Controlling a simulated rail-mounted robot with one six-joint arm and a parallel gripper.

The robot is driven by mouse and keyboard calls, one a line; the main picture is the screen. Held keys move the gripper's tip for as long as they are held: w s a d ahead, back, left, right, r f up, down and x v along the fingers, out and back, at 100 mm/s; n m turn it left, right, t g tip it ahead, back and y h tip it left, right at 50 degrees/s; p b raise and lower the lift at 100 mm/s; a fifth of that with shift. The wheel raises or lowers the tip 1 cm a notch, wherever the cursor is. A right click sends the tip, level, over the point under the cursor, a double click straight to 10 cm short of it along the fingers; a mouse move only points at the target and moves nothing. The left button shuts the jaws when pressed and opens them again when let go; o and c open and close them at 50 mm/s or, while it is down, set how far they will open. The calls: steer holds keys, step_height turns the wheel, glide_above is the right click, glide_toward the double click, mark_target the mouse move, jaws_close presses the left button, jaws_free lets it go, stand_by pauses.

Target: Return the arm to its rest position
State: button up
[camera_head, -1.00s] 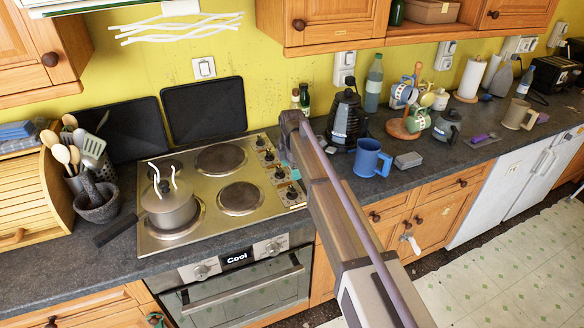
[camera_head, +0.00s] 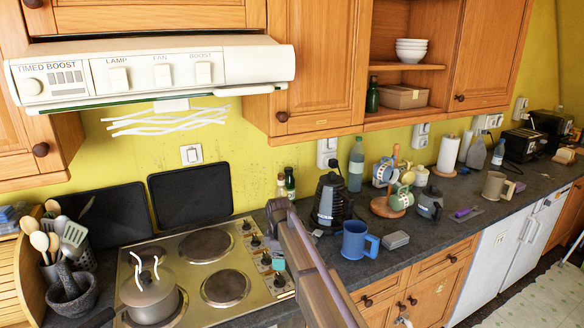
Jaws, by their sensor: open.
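My arm (camera_head: 312,272) rises from the bottom edge in the head view, right of the hob. Its far visible joint (camera_head: 281,212) appears in front of the back of the counter, near two small bottles. My gripper cannot be made out; no fingers show. Nothing is seen held.
The hob (camera_head: 205,268) with a lidded pot (camera_head: 150,296) lies left of my arm. A blue mug (camera_head: 357,240), a black kettle (camera_head: 330,203) and a mug tree (camera_head: 392,200) stand to its right. The extractor hood (camera_head: 150,72) and wall cupboards overhang the counter.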

steer(key=s+d+f+m+b, duration=0.1)
steer(key=s+d+m, duration=0.7)
steer(key=s+d, duration=0.3)
steer(key=s+d+m, duration=0.9)
steer(key=s+d, duration=0.1)
steer(key=s, duration=0.8)
steer(key=shift+s+d+f+b, duration=0.35)
steer(key=shift+s+b, duration=0.05)
